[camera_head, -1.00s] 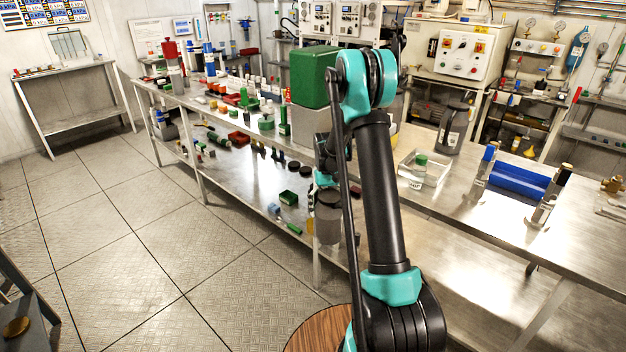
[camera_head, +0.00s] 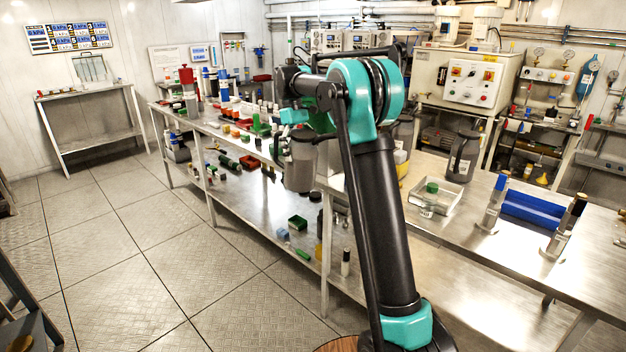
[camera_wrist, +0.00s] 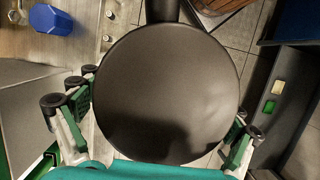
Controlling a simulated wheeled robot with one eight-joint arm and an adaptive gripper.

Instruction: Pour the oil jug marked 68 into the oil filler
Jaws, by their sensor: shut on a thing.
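My gripper (camera_head: 296,117) is shut on a grey jug (camera_head: 299,165), which hangs roughly upright beside the front edge of the bench. In the wrist view, the jug's dark round top (camera_wrist: 165,85) fills the middle, with green-padded fingers on both sides of it. No mark can be read on the held jug. A second dark jug (camera_head: 462,157) with a handle stands on the bench to the right, its label too small to read. Another jug (camera_head: 403,132) is partly hidden behind my arm. I cannot pick out the oil filler.
Several small items crowd the bench's left part and lower shelf (camera_head: 262,225). The floor (camera_head: 120,250) at left is clear.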

